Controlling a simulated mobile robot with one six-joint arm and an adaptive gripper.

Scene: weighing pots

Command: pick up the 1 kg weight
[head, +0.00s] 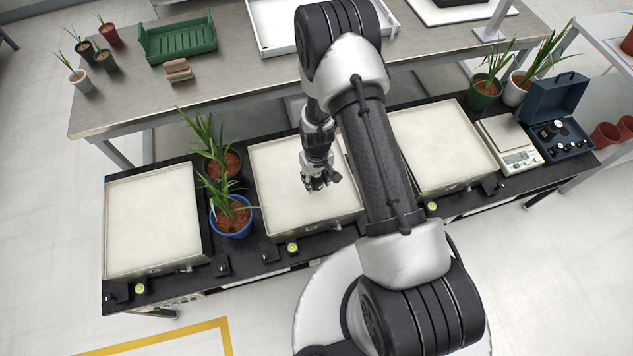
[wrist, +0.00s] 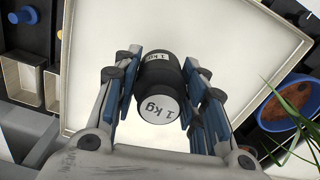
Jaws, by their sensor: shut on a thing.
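The 1 kg weight (wrist: 160,98) is a black cylinder with white "1 kg" labels. In the wrist view it sits between the blue-padded fingers of my gripper (wrist: 162,90), which is shut on it. In the head view my gripper (head: 320,182) is over the middle white-topped balance (head: 268,185). The weight is small and dark there, mostly hidden by the fingers. I cannot tell whether it touches the pan.
Two potted plants, one in a blue pot (head: 231,222), stand left of the middle balance. Other balances stand left (head: 152,220) and right (head: 445,145). A small scale (head: 521,160) and an open blue weight box (head: 562,140) are at the right end.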

